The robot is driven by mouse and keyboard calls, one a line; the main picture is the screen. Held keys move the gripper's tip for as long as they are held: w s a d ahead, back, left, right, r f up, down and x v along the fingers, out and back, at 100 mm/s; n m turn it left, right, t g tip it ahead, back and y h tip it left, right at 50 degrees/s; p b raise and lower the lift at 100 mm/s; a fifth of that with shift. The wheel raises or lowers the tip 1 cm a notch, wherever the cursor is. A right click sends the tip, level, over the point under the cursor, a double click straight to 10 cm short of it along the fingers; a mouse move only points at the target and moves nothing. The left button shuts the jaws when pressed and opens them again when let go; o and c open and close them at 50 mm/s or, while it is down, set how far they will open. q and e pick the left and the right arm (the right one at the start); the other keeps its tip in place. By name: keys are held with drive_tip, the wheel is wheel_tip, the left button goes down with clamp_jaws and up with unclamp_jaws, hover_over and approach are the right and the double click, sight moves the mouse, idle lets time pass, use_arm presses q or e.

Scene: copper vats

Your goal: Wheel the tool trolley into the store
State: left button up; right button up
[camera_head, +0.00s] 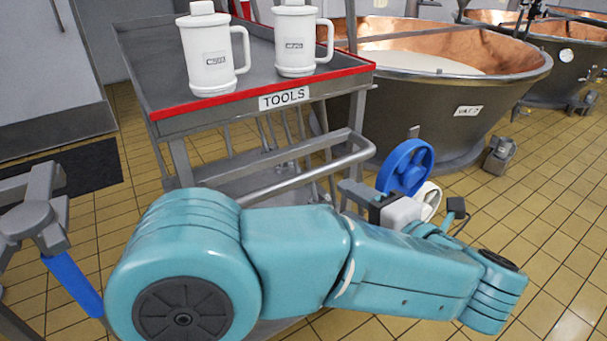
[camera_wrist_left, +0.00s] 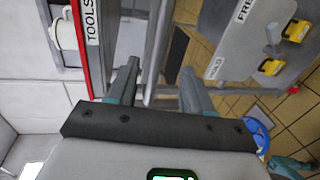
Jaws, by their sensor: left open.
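The tool trolley (camera_head: 240,117) stands at centre left in the head view, a grey top tray with a red front edge and a TOOLS label. Its grey tubular handle (camera_head: 310,173) juts out below the label. My left gripper (camera_head: 350,190) is open, close below the handle's right part. In the left wrist view the open fingers of my left gripper (camera_wrist_left: 160,80) point towards the trolley's handle (camera_wrist_left: 156,50), which shows between them; contact cannot be told. The teal left arm covers the trolley's lower part. My right gripper is out of view. I cannot identify the store for certain.
Two white lidded jugs (camera_head: 208,58) stand on the tray. A copper-lined vat (camera_head: 440,95) stands close on the right, near a blue wheel (camera_head: 405,167). A grey door (camera_head: 45,60) and dark mat (camera_head: 75,167) are at left. Tiled floor (camera_head: 545,190) is open at right.

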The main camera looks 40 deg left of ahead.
sight(301, 174)
use_arm(q)
drive_tip(key=b+x, duration=0.3)
drive_tip(key=x, duration=1.2)
drive_tip(key=shift+a+f, duration=0.15)
drive_tip(key=shift+a, duration=0.1)
clamp_jaws()
